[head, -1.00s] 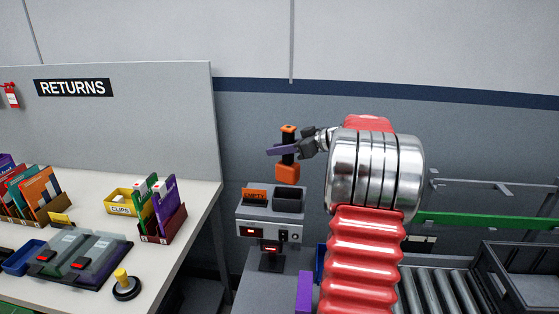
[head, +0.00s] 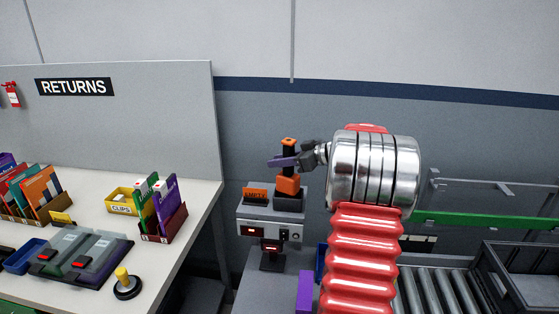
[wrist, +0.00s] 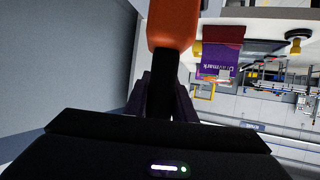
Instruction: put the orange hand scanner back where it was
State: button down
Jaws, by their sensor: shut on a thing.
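The orange hand scanner (head: 288,185) is upright, with an orange block at the bottom, a black handle and an orange cap. My gripper (head: 285,161) is shut on its black handle. In the wrist view the scanner's orange end (wrist: 173,25) and dark handle show between the fingers (wrist: 162,105). The scanner's lower end is at the black cradle (head: 289,203) on top of the grey charging box (head: 262,227). I cannot tell whether it is seated in the cradle or just above it.
The returns table (head: 190,215) with folders and a yellow CLIPS bin (head: 121,201) is at left. A roller conveyor (head: 432,290) and a dark crate (head: 520,275) are at right.

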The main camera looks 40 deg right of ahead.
jog(key=shift+f, duration=0.15)
jog(key=c, duration=1.5)
grip_release()
jog(key=shift+r, duration=0.4)
jog(key=v, duration=1.2)
jog(key=shift+s, duration=0.1)
